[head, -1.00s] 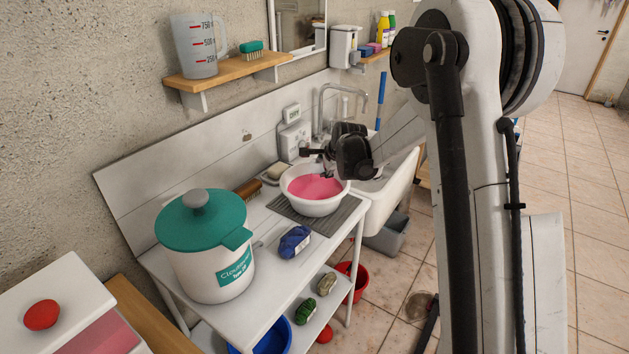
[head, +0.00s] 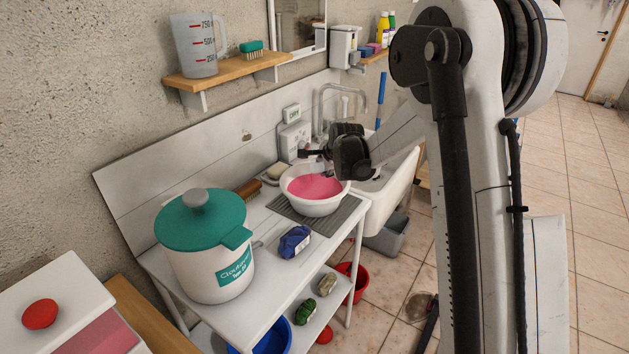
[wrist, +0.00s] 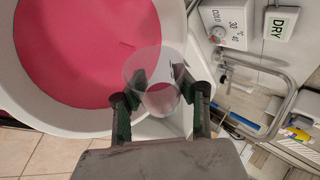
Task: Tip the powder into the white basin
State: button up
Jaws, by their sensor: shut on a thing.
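The white basin (head: 318,207) stands on the bench beside the sink and holds pink contents with a smooth surface. It fills the upper left of the wrist view (wrist: 173,30). My gripper (wrist: 160,98) is shut on a clear cup (wrist: 148,66), one finger on each side. The cup's mouth overlaps the basin's near rim in the wrist view. Pink shows through the cup; I cannot tell whether powder is still inside. In the head view my gripper (head: 318,154) is just above the basin's back edge, and the cup is hardly visible there.
The tap (head: 338,90) and white sink (head: 397,185) are right behind the basin. A white control box (head: 293,140) is on the wall close by. A blue cloth bundle (head: 294,242) and a green-lidded tub (head: 202,250) stand in front on the bench.

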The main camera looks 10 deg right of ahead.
jog(key=shift+r+n+h+b, duration=0.3)
jog(key=shift+h+b, duration=0.2)
jog(key=shift+h, duration=0.1)
dwell(1.4)
jog(key=shift+d+y+p, duration=0.1)
jog(key=shift+y+p, duration=0.2)
jog(key=shift+p, duration=0.15)
jog(key=shift+f+m+g+y+p, duration=0.35)
jog(key=shift+m+y+p, duration=0.15)
jog(key=shift+y+p, duration=0.15)
jog(key=shift+s+a+f+y+b, duration=0.1)
jog(key=shift+a+f+y+b, duration=0.1)
jog(key=shift+f+y+b, duration=0.35)
jog(key=shift+a+r+g, duration=0.1)
jog(key=shift+a+g, duration=0.05)
jog(key=shift+g, duration=0.1)
